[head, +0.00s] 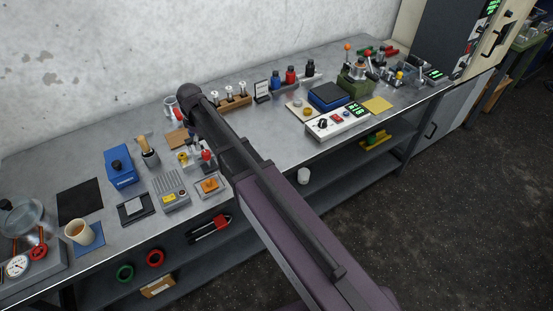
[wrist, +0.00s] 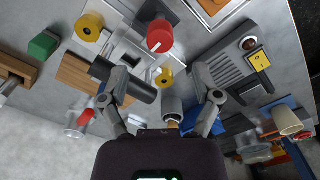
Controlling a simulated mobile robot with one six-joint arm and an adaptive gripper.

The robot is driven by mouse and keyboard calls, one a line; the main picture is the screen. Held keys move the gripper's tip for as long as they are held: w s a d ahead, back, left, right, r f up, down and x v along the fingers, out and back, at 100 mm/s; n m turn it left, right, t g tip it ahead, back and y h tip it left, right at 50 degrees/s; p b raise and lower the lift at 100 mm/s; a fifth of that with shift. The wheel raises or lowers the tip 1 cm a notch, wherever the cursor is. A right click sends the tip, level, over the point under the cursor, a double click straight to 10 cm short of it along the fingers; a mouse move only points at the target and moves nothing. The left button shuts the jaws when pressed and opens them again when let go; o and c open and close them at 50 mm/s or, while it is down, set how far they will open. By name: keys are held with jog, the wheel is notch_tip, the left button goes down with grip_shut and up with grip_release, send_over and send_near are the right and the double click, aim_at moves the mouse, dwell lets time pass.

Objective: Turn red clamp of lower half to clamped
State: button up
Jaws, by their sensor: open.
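At the back right of the bench, a fixture with a green base (head: 355,83) carries metal clamp parts. A red ball-ended lever (head: 368,54) and an orange ball-ended lever (head: 347,47) stand up there. I cannot tell from here which is the lower half's clamp or whether it is clamped. In the wrist view my gripper (wrist: 163,90) is open with nothing held, above the left-middle of the bench, well away from that fixture. A red knob (wrist: 160,37) and a yellow knob (wrist: 165,77) lie below it. The arm hides the fingers in the head view.
A white control box (head: 337,124) and a blue-topped scale (head: 328,96) stand between the arm and the green fixture. A blue box (head: 121,166), a grey device (head: 170,192) and a cup (head: 79,231) crowd the left. A grey wall bounds the back.

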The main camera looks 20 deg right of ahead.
aim_at(205, 152)
jog(key=shift+r+p, duration=3.2)
jog(key=shift+r, duration=0.3)
jog(key=s+d+f+m+b, duration=0.2)
jog(key=s+d+m, duration=0.4)
jog(key=s+d, duration=0.3)
jog(key=s+d+f+m+b, duration=0.3)
jog(key=s+d+m, duration=0.3)
jog(key=s+d, duration=0.4)
jog(key=shift+d+f, duration=0.15)
jog(key=shift+d, duration=0.95)
